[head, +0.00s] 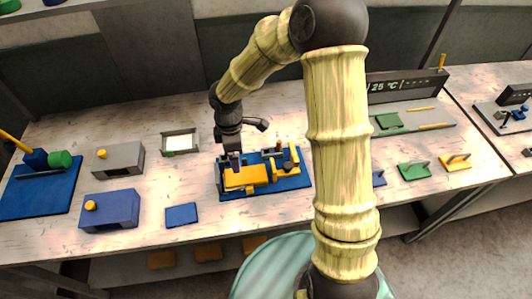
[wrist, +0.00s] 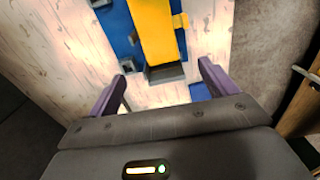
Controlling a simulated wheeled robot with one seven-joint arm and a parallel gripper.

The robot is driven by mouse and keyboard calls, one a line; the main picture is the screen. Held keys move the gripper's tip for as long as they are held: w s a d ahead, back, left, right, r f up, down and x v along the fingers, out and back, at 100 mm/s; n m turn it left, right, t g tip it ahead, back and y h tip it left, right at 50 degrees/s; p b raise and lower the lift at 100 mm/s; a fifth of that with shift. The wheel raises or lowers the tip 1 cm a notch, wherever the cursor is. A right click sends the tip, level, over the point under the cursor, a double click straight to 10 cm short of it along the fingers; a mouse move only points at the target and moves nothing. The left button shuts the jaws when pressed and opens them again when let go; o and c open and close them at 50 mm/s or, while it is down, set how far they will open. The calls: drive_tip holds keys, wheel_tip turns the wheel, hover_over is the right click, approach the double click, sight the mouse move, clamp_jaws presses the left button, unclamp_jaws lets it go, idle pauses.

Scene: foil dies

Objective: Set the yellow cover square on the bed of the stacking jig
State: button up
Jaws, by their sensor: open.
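A yellow plate with an upright handle (head: 455,162), possibly the yellow cover, lies at the right of the bench. A larger yellow slab (head: 245,178) lies on a blue base (head: 292,183) at the bench's middle; it also shows in the wrist view (wrist: 157,32). A shallow grey frame with a pale bed (head: 180,142) stands left of the blue base. I cannot tell for certain which piece is the stacking jig. My gripper (head: 234,162) is above the left end of the blue base. In the wrist view its purple fingers (wrist: 163,74) are apart, with nothing held between them.
A green handled plate (head: 414,170) lies beside the yellow one. Grey (head: 120,158) and blue (head: 110,210) boxes with yellow knobs stand at left. A flat blue plate (head: 181,215) lies near the front edge. A display (head: 400,86) stands at the back. Bare bench surrounds the frame.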

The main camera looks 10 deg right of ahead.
drive_tip(key=s+d+r+m+t, duration=0.2)
drive_tip(key=s+d+r+m, duration=0.6)
drive_tip(key=s+d+m, duration=0.4)
drive_tip(key=d+m, duration=0.1)
drive_tip(key=m, duration=0.4)
drive_tip(key=shift+s+r+t, duration=0.15)
drive_tip(key=shift+r+t, duration=0.05)
drive_tip(key=shift+t, duration=0.1)
